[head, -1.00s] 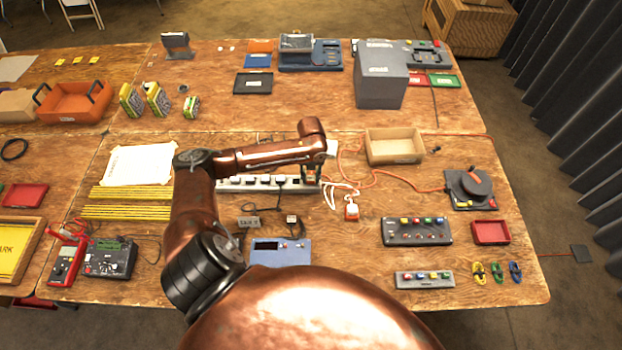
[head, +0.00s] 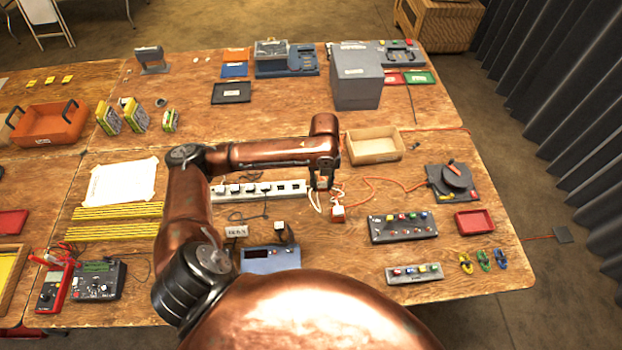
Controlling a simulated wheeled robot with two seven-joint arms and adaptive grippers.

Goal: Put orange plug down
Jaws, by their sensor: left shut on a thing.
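My left gripper (head: 322,184) points down just past the right end of the white power strip (head: 258,189). It is shut on the orange plug, which the fingers mostly hide. The orange cord (head: 385,181) runs from the dark reel (head: 455,180) towards the gripper. I cannot tell whether the plug touches the table. A small orange-and-white block (head: 338,212) with a white cord lies just in front and to the right of the gripper. My right gripper is not in view.
A beige tray (head: 374,158) stands behind and right of the gripper. A blue box (head: 270,259) and a button panel (head: 403,227) stand nearer the front. Bare wood lies right of the block.

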